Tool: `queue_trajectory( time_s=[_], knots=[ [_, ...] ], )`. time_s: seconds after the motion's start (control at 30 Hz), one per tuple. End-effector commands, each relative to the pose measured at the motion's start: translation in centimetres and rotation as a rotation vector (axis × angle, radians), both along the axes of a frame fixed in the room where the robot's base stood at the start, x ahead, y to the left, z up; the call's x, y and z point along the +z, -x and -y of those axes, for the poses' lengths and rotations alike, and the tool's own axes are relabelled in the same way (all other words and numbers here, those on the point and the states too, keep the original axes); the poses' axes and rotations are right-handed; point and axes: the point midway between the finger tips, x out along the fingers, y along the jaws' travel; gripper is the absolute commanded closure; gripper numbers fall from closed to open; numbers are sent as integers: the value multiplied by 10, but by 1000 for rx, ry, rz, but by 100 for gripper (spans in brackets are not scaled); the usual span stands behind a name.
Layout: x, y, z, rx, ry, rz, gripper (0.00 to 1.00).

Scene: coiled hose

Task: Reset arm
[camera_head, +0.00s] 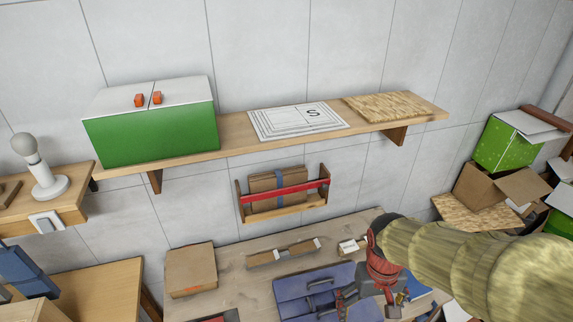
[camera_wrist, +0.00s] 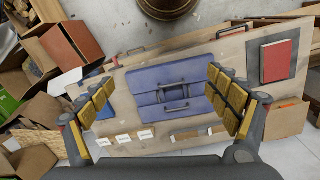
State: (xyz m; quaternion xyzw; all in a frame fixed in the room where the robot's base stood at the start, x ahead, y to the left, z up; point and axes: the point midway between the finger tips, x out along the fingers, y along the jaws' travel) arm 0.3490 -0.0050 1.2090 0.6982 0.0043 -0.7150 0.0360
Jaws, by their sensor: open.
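My gripper (camera_head: 368,300) hangs above the workbench at the lower right of the head view, with my arm reaching in from the right edge. In the wrist view my gripper (camera_wrist: 160,80) is open, its yellow-padded fingers wide apart with nothing between them. A blue toolbox (camera_wrist: 172,78) lies below, in the gap between the fingers, and looks apart from them. The toolbox (camera_head: 308,290) also shows in the head view, partly covered by my gripper. No coiled hose can be made out.
The workbench (camera_head: 238,268) carries a cardboard box (camera_head: 190,270) and small items. A wall shelf (camera_head: 225,148) above holds a green box (camera_head: 150,130). A wall rack (camera_head: 285,192) hangs below it. Cardboard boxes (camera_head: 500,182) are piled at right. A red book (camera_wrist: 276,61) lies on the bench.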

Motion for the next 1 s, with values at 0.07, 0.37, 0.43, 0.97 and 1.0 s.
queue_trajectory(
  time_s=[0.07,0.37,0.43,0.97,1.0],
  knots=[
    [-2,8,-2,-10,-13,54,11],
    [5,34,-8,-39,-51,269,11],
    [6,39,-8,-41,-56,328,11],
    [4,53,-5,-45,-58,516,11],
    [4,53,-5,-45,-58,516,11]
  ],
)
